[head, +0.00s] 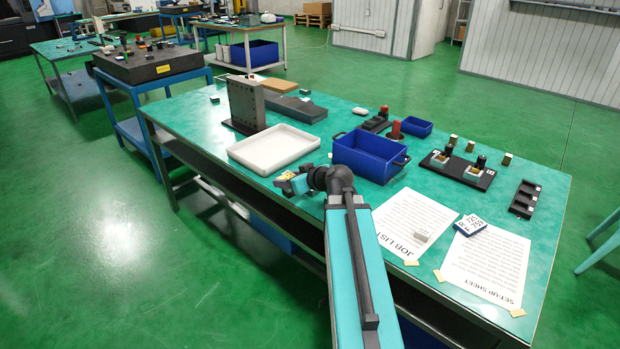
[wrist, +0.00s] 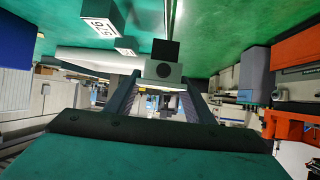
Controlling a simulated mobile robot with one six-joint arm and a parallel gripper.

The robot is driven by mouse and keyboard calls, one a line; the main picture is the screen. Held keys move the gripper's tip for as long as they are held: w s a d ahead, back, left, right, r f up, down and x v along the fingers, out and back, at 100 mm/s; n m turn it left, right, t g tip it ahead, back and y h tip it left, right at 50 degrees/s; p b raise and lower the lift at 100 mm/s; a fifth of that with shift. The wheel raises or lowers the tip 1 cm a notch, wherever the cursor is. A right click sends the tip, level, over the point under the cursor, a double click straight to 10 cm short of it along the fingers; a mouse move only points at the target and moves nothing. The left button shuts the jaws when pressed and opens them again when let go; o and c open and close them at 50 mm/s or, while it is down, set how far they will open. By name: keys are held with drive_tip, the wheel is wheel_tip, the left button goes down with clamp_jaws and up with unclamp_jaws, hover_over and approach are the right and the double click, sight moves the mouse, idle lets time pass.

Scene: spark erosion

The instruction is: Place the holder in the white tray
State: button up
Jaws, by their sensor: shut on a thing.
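The white tray (head: 273,168) lies on the green table near its front edge, and its visible floor is empty. My gripper (head: 286,178) is just in front of the tray's near right corner in the head view. In the wrist view my gripper (wrist: 160,88) is shut on the holder (wrist: 163,72), a small grey block with a round mark on its face and a dark square part behind it. The holder is too small to make out in the head view. I cannot tell its height above the table.
A blue bin (head: 370,157) stands right of the tray. A grey upright plate (head: 246,103) stands behind the tray. A black base with small holders (head: 457,170), a black slotted rack (head: 525,198) and paper sheets (head: 414,222) lie to the right.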

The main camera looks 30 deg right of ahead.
drive_tip(key=w+a+r, duration=0.1)
drive_tip(key=w+a, duration=0.1)
drive_tip(key=a, duration=0.7)
drive_tip(key=w+a+r, duration=0.2)
drive_tip(key=a, duration=0.7)
drive_tip(key=w+a+r+m+h, duration=0.1)
drive_tip(key=w+a+r, duration=0.1)
drive_tip(key=a, duration=0.6)
drive_tip(key=shift+w+a+r, duration=0.15)
drive_tip(key=shift+w+a, duration=0.25)
drive_tip(key=shift+w, duration=0.2)
